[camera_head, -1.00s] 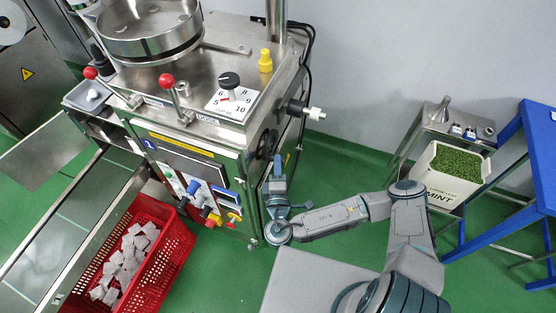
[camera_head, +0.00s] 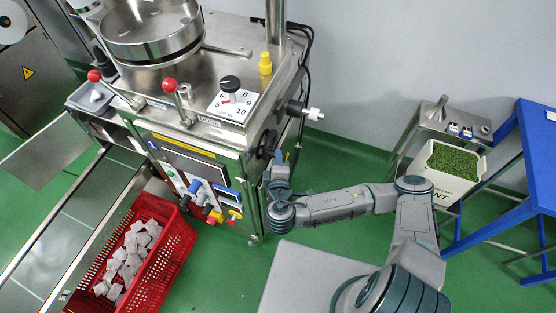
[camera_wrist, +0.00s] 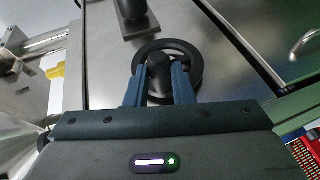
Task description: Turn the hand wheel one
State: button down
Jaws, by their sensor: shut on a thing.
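The hand wheel (camera_head: 266,144) is a black wheel on the right side wall of the steel machine, partly hidden by the gripper in the head view. In the wrist view, the wheel (camera_wrist: 168,45) shows as a dark ring against the steel panel. Its black cylindrical handle (camera_wrist: 159,70) stands between the blue fingers. My gripper (camera_wrist: 159,82) is shut on this handle, with a finger on each side. In the head view, my gripper (camera_head: 279,157) is at the wheel's lower right edge.
A black fitting with a white end (camera_head: 305,111) sticks out of the machine above and right of the wheel. A red basket (camera_head: 172,258) of teabags stands at the front left. A mint bin (camera_head: 449,188) and blue table (camera_head: 520,190) are at right.

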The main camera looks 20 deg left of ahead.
jog(key=c, duration=1.3)
grip_release()
jog(key=shift+o, duration=0.2)
jog(key=shift+f, duration=0.1)
